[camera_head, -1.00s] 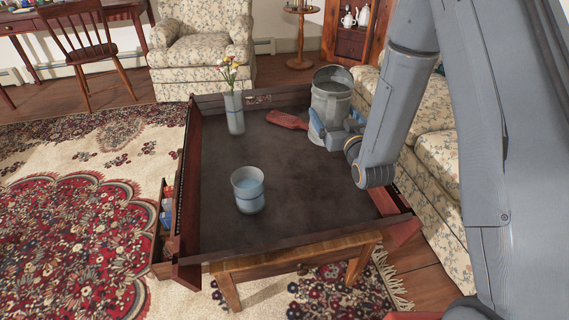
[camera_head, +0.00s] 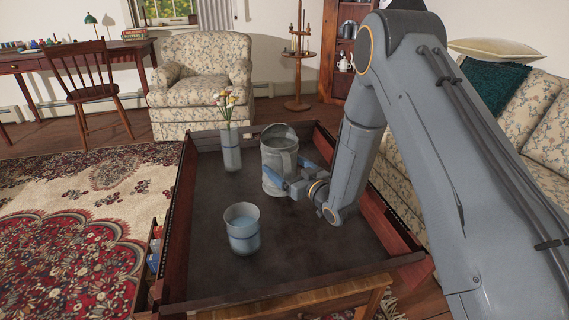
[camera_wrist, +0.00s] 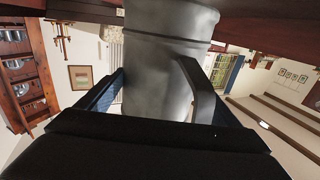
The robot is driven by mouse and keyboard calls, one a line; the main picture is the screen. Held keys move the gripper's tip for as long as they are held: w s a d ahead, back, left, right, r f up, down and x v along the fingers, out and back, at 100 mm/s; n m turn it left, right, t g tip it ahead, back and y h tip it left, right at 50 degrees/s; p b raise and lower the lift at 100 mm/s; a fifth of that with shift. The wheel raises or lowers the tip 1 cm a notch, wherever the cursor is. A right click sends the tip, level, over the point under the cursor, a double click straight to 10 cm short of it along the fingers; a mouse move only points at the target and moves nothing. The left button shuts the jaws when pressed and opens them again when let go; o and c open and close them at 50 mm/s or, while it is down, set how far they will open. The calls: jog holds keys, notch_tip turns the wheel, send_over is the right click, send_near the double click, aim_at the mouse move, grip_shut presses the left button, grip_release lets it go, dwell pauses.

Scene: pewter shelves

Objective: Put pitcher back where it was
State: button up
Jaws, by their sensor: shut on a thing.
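The pitcher (camera_head: 277,152) is a large grey metal vessel with a side handle. It looks upright at the far right part of the low table (camera_head: 205,262). My gripper (camera_head: 284,174) is shut on it, with its blue fingers on the pitcher's lower part. The wrist view shows the pitcher (camera_wrist: 150,70) between the two fingers, with its handle toward the camera. I cannot tell whether its base touches the tabletop.
A vase of flowers (camera_head: 231,150) stands left of the pitcher. A grey-blue cup (camera_head: 242,232) stands nearer on the table. Raised dark-red rims edge the table. A sofa (camera_head: 545,135) is at right and an armchair (camera_head: 205,85) behind. The table's front middle is clear.

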jog(key=shift+f+b, duration=0.55)
jog(key=shift+f, duration=1.5)
jog(key=shift+f, duration=0.15)
jog(key=o, duration=2)
jog(key=shift+f, duration=0.1)
jog(key=shift+s+d, duration=0.15)
jog(key=shift+s, duration=0.05)
jog(key=shift+p+v, duration=0.9)
jog(key=shift+v, duration=2.6)
jog(key=shift+r, duration=0.2)
